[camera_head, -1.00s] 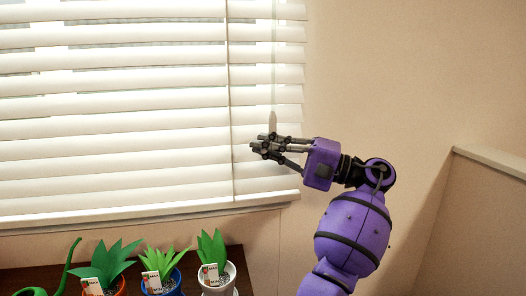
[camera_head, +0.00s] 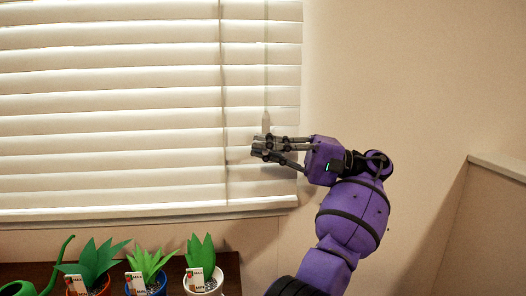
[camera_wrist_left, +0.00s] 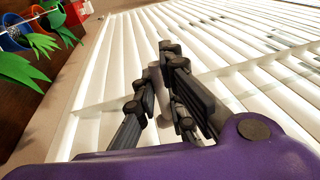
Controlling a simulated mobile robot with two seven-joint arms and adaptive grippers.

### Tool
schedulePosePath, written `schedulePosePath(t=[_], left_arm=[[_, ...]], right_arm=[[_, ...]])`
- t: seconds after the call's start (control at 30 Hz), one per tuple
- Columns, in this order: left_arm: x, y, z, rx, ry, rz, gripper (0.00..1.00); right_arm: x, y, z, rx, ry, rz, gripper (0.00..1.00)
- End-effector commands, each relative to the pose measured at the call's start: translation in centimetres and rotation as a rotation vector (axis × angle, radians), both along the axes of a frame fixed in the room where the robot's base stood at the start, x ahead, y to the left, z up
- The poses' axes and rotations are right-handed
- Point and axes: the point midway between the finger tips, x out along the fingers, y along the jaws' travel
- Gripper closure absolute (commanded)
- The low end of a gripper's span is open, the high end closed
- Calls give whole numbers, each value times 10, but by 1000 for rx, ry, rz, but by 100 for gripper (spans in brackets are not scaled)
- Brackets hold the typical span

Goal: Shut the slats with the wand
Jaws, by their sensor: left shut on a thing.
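The white blind (camera_head: 110,120) hangs over the window, its slats tilted nearly flat against one another in the head view. The thin, clear-grey wand (camera_head: 266,123) hangs down in front of its right part. My left gripper (camera_head: 260,147), on the purple arm, is shut on the wand near its lower end; the fingers hide the part they hold. In the left wrist view, the dark fingers (camera_wrist_left: 160,85) are close in front of the slats (camera_wrist_left: 235,90), and small dark gaps show between some slats at the far right. My right gripper is in neither view.
Potted plants stand on a dark wooden top below the blind, among them one in a white pot (camera_head: 203,280) and one in a blue pot (camera_head: 146,284). A green watering can (camera_head: 40,275) is at the lower left. Bare wall (camera_head: 400,80) lies right of the blind.

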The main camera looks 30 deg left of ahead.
Motion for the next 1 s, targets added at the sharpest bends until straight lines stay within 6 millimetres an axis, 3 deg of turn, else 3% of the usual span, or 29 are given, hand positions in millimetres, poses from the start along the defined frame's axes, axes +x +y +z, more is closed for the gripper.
schedulePosePath(t=[0.5,0.53,0.67,1.0], left_arm=[[-1,-2,-2,-3,4,12,100],[-1,-2,-2,-3,4,12,87],[-1,-2,-2,-3,3,11,71],[-1,-1,3,0,0,11,71]], right_arm=[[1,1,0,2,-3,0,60],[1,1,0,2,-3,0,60],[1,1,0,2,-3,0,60],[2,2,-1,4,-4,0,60]])
